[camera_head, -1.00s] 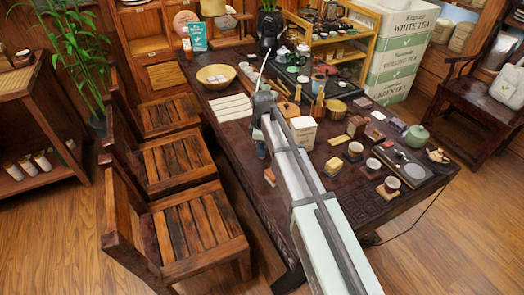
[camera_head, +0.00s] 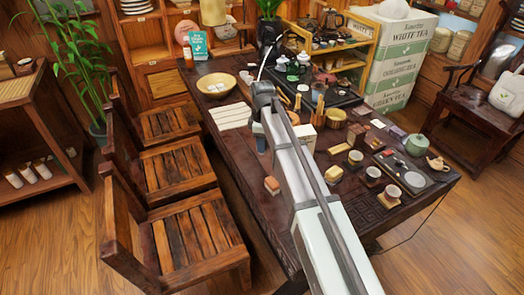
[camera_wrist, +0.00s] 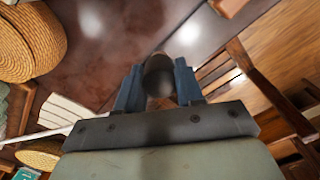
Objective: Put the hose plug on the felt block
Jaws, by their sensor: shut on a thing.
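My gripper (camera_wrist: 158,88) is shut on a dark, rounded, cylinder-like piece, which I take as the hose plug (camera_wrist: 158,72). It sits between the two blue fingers, above the dark table. In the head view my gripper (camera_head: 261,144) hangs over the table's left part, and the plug cannot be made out there. A small orange-brown block with a paler side, likely the felt block (camera_head: 272,185), lies on the table nearer the camera than the gripper. A brown block edge (camera_wrist: 228,6) at the top of the wrist view may be the same block.
A pale wooden bowl (camera_head: 215,85) and white strips (camera_head: 234,116) lie beyond the gripper. Cups, small blocks and a green teapot (camera_head: 416,145) crowd the right side. Wooden chairs (camera_head: 185,165) line the left edge. The table around the orange-brown block is bare.

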